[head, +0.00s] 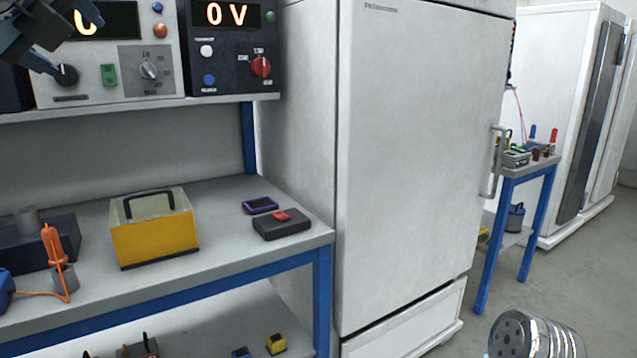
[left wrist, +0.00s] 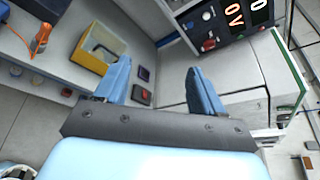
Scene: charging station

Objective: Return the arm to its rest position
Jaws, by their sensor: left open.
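My left gripper (head: 72,44) shows at the top left of the head view, in front of the grey charger panel (head: 152,88). It partly covers that panel's display and knob. In the left wrist view its two blue fingers (left wrist: 160,82) stand wide apart with nothing between them. Beyond the fingers are the bench and the white cabinet, apart from the gripper.
A dark panel (head: 230,45) reading 0 V stands beside the grey one on the shelf. Below, the bench (head: 225,232) carries a yellow box (head: 155,240), a dark device with a red part (head: 282,224) and an orange-handled tool (head: 53,245). A white cabinet (head: 415,150) stands right.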

